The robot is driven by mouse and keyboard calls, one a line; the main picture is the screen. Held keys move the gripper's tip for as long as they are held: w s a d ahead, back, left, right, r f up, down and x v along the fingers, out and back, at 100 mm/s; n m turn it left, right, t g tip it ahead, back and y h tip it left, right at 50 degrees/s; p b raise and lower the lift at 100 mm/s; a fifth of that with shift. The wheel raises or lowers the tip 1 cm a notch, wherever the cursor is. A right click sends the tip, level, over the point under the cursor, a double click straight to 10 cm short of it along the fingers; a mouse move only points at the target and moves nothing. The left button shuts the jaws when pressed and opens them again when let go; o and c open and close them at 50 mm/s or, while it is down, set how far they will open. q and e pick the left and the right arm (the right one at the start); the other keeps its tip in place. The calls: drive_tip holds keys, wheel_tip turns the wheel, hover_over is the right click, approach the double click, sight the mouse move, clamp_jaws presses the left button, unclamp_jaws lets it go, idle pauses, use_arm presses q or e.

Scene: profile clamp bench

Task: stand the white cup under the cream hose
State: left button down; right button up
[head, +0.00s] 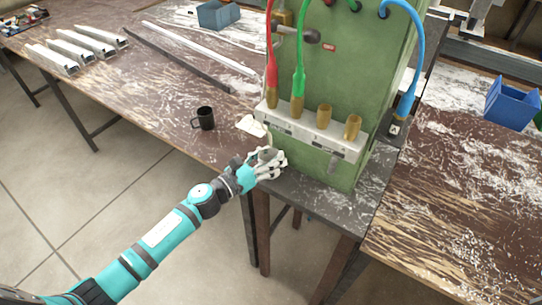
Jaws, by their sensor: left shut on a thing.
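My left gripper (272,161) is in front of the green machine's lower left edge, above the dark bench corner. Its fingers are closed round something pale that they largely cover; I take it to be the white cup, but its outline and tilt are unclear. A cream-white piece (250,126) shows just behind and left of the gripper, and I cannot tell what it is. Red (271,60), green (299,65) and blue (413,50) hoses show on the machine (345,75); I cannot make out a cream hose. My right gripper is out of view.
A black mug (205,118) stands on the bench left of the machine. Pale metal profiles (85,45) and long bars (190,45) lie further back. Blue bins stand at the back (218,14) and at right (512,104). A grey block with brass nozzles (312,130) juts from the machine.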

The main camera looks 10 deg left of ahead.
use_arm(q)
drive_tip(key=shift+f, duration=0.2)
drive_tip(key=shift+c, duration=1.6)
unclamp_jaws()
drive_tip(key=shift+b+v, duration=0.45)
drive_tip(key=shift+v, duration=1.9)
drive_tip(key=shift+b+v, duration=0.6)
drive_tip(key=shift+v, duration=2.05)
